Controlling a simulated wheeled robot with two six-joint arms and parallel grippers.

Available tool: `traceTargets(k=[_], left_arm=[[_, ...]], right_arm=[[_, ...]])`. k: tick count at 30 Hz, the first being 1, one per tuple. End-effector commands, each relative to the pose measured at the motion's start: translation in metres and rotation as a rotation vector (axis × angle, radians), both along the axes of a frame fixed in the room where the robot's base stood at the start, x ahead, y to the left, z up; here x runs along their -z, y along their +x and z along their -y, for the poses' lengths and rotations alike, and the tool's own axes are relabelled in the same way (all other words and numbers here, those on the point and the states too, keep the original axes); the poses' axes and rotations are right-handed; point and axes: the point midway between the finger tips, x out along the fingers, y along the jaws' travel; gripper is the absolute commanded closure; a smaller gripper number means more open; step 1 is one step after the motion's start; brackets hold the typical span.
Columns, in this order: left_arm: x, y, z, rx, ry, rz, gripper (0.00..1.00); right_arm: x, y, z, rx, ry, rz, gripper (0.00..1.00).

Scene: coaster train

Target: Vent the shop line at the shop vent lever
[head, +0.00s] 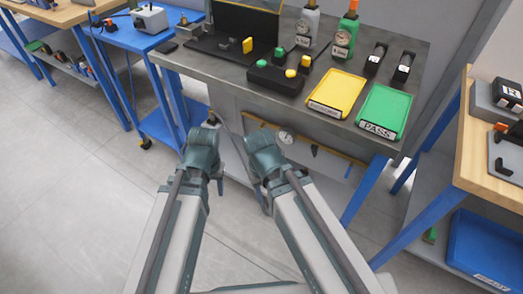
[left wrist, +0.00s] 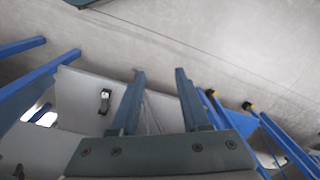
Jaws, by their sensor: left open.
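I cannot make out the shop vent lever for certain. In the head view a round gauge (head: 285,136) and a thin yellow line (head: 335,155) show below the workbench top (head: 225,75). In the left wrist view a small dark fitting with a light face (left wrist: 105,100) sits on a pale panel (left wrist: 80,85). My left gripper (left wrist: 158,72) is open, with nothing between its fingers, and the fitting is left of them. In the head view both arms reach toward the bench's front, and their folded links largely hide the grippers. The right gripper's fingers are unclear.
The bench top holds a yellow tray (head: 336,92), a green PASS tray (head: 382,110), a black button box (head: 275,78) and two gauged bottles. A wooden table (head: 480,150) stands right, with a blue bin (head: 488,245) below. Open floor lies left.

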Motion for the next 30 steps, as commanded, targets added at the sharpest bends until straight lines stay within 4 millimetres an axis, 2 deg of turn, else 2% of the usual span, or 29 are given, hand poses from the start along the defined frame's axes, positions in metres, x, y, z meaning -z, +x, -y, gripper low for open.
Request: traceTargets(k=[1,6,12,18,21,23,26,30], left_arm=[[0.038,0.003,-0.005,-0.018,-0.006,0.005,0.54],[0.098,0.012,-0.019,-0.074,-0.032,0.023,0.54],[0.162,0.023,-0.028,-0.171,-0.096,0.052,0.54],[0.207,0.037,-0.020,-0.338,-0.236,0.090,0.54],[0.222,0.049,-0.004,-0.498,-0.380,0.107,0.54],[0.218,0.058,0.010,-0.620,-0.495,0.106,0.54],[0.201,0.072,0.034,-0.821,-0.689,0.077,0.54],[0.162,0.093,0.063,-1.129,-0.986,-0.037,0.54]], right_arm=[[0.038,0.000,0.000,-0.001,0.000,0.000,0.50],[0.098,0.000,0.000,-0.002,-0.001,0.001,0.50],[0.162,0.001,0.000,-0.003,-0.001,0.002,0.50],[0.211,0.001,0.000,-0.005,-0.001,0.002,0.50],[0.234,0.001,0.000,-0.005,-0.001,0.003,0.50],[0.239,0.001,0.000,-0.005,-0.001,0.003,0.50],[0.242,0.001,0.000,-0.006,-0.002,0.003,0.50],[0.242,0.001,0.000,-0.006,-0.002,0.003,0.50]])
